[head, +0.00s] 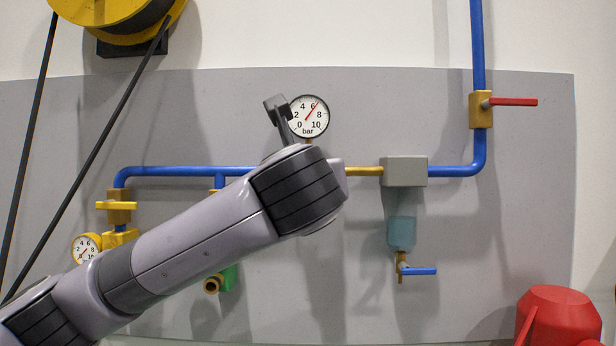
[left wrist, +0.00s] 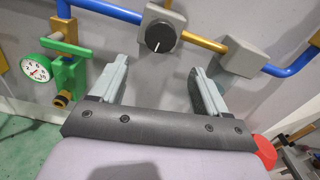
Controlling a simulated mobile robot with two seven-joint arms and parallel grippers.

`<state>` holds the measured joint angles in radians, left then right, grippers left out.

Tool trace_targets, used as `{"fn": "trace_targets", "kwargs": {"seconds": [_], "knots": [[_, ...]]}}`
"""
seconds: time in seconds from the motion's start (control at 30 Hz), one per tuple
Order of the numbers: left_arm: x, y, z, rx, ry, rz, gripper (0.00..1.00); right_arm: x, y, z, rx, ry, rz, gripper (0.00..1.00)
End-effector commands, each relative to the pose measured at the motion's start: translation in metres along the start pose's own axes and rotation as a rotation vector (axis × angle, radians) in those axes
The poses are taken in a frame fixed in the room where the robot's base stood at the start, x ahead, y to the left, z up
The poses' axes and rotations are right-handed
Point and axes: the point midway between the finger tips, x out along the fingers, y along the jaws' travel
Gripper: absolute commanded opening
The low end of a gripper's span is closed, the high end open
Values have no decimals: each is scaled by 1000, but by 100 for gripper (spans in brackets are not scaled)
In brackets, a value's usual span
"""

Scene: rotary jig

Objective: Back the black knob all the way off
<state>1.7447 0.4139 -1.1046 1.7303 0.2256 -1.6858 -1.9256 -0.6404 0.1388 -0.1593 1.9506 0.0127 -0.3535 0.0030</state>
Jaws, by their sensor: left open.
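The black knob (left wrist: 160,37) is round with a white mark near its lower edge. It sits on a grey block (left wrist: 147,18) in the pipe run, seen in the left wrist view. In the head view my left arm hides the knob. My left gripper (left wrist: 158,68) is open and empty, its two fingers apart below the knob in the left wrist view, not around it. In the head view part of the left gripper (head: 279,112) sticks up beside the round bar gauge (head: 308,116). My right gripper is not in view.
A grey box (head: 404,171) with a clear bowl (head: 402,232) hangs right of the block. A red-handled valve (head: 512,101) is at upper right. A green regulator (left wrist: 68,73) with gauge stands left of the knob. A red object (head: 557,318) is at lower right.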

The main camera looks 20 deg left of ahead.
Motion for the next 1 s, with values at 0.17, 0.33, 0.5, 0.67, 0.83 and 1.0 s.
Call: {"fn": "trace_targets", "kwargs": {"seconds": [0.17,0.33,0.5,0.67,0.83,1.0], "knots": [[2,2,9,21,-15,9,75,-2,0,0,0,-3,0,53],[23,2,10,21,-12,12,75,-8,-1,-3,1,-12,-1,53],[49,2,11,21,-13,11,75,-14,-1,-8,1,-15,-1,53],[65,2,10,20,-13,10,75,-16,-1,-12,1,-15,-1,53],[71,2,9,20,-14,9,75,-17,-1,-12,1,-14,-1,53],[70,2,9,19,-15,8,75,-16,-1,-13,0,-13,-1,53]]}}
